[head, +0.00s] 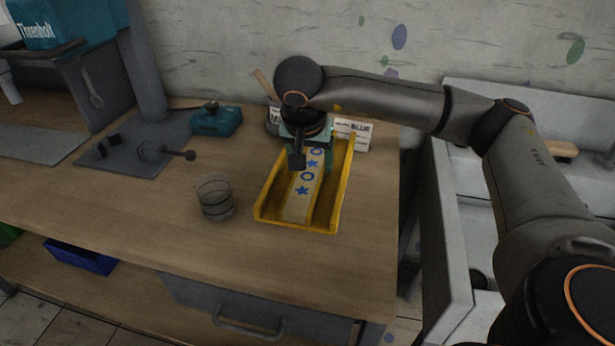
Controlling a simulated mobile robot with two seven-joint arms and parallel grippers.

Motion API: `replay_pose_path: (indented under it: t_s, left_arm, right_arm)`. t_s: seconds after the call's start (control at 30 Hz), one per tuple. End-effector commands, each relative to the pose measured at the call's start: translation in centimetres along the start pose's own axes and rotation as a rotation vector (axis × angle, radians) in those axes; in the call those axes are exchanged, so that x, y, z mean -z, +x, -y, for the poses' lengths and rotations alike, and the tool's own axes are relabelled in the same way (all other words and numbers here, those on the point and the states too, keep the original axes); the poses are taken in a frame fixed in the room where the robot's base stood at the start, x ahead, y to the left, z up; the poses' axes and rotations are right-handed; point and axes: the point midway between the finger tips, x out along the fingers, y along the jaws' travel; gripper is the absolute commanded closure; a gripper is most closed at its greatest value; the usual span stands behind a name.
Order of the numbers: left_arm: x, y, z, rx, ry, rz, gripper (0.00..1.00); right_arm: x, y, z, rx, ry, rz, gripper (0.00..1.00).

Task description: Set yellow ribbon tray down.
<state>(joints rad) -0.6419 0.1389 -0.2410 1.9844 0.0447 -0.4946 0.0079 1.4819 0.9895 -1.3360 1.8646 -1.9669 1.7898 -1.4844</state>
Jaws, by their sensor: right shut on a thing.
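A yellow tray (326,228) lies on the wooden workbench near its right end. A pale ribbon strip (303,193) with blue stars and rings lies lengthwise inside it. My right gripper (312,168) is over the far half of the tray, pointing down, and is shut on the tray. The fingertips are partly hidden by the gripper body, so the exact grip point is hard to see. I cannot tell whether the tray's underside touches the bench. My left gripper is out of view.
A glass (215,198) stands left of the tray. A white card reading "BLUE" (352,133) stands behind it. A teal device (215,121) and a grey press base (128,150) are farther left. The front middle of the workbench (130,205) is clear. The bench ends just right of the tray.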

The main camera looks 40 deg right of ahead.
Motion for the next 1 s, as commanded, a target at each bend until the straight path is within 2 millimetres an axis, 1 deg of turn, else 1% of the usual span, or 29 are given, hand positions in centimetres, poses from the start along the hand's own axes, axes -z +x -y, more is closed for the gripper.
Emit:
replay_pose_path:
  t_s: [0.03, 0.1, 0.27, 0.33, 0.4, 0.5, 0.6, 0.83, 0.93, 0.97, 1.0]
  left_arm:
    - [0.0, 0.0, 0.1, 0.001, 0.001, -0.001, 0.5]
    - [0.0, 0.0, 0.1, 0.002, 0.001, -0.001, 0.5]
    - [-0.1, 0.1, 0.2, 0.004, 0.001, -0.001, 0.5]
    - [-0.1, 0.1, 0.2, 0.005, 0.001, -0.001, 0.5]
    - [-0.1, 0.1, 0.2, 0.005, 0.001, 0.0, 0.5]
    - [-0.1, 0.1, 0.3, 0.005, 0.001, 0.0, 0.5]
    - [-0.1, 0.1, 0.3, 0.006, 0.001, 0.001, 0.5]
    - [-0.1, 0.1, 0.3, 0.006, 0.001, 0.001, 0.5]
    - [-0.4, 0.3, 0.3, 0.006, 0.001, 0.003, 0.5]
    - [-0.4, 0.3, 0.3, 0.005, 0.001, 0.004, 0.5]
    - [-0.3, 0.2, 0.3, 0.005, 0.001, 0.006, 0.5]
  right_arm:
    - [0.3, 0.9, 0.3, 0.0, 0.001, -0.001, 1.0]
    - [0.5, 1.7, 0.6, 0.001, 0.002, -0.001, 1.0]
    - [0.8, 2.8, 1.0, 0.002, 0.001, -0.002, 1.0]
    - [1.0, 3.7, 1.2, 0.001, 0.002, -0.002, 1.0]
    - [0.4, 4.8, 1.2, 0.0, -0.002, 0.0, 1.0]
    - [0.0, 5.9, 1.2, 0.002, -0.001, -0.002, 1.0]
    - [-0.2, 6.4, 1.2, 0.003, 0.0, -0.002, 1.0]
    - [-0.2, 6.4, 1.2, 0.004, 0.001, -0.002, 1.0]
    - [-0.4, 6.7, 1.2, 0.003, 0.001, -0.002, 1.0]
    - [-0.4, 6.8, 1.2, 0.002, 0.0, -0.001, 0.29]
    - [-0.4, 6.7, 1.2, 0.002, 0.0, -0.001, 0.25]
